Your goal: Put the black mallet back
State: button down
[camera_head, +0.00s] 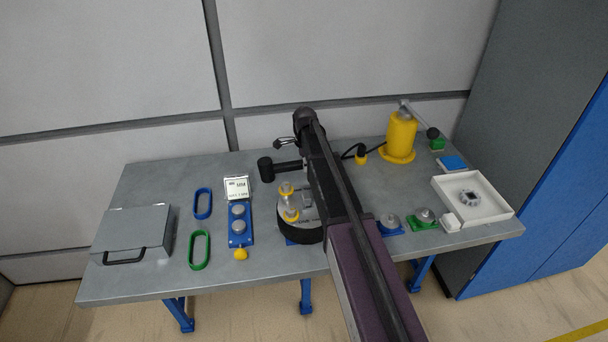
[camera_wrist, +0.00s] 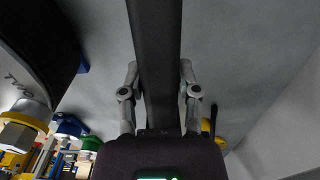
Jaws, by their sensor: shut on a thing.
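The black mallet (camera_head: 266,169) shows in the head view left of my arm, its head to the left and its handle running right until my arm hides it. In the wrist view a long black bar, apparently the mallet (camera_wrist: 155,55), runs down between the two grey fingers of my gripper (camera_wrist: 160,95). My gripper is shut on it. In the head view my arm hides much of the gripper, and I cannot tell whether the mallet is clear of the grey table (camera_head: 170,270).
A round black-sided device (camera_head: 300,232) with yellow-capped parts stands beside and partly behind my arm. A yellow cylinder (camera_head: 401,136) and white tray (camera_head: 502,211) are at right. A grey case (camera_head: 130,232), blue ring (camera_head: 202,204), green ring (camera_head: 200,250) and blue control panel (camera_head: 239,226) are left.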

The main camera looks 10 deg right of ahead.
jog(key=shift+f+b, duration=1.95)
jog(key=shift+f, duration=0.15)
jog(key=shift+c, duration=1.7)
grip_release()
jog(key=shift+f, duration=0.15)
notch_tip(320, 180, up, 14)
jog(key=p, duration=1.3)
jog(key=shift+f, duration=0.1)
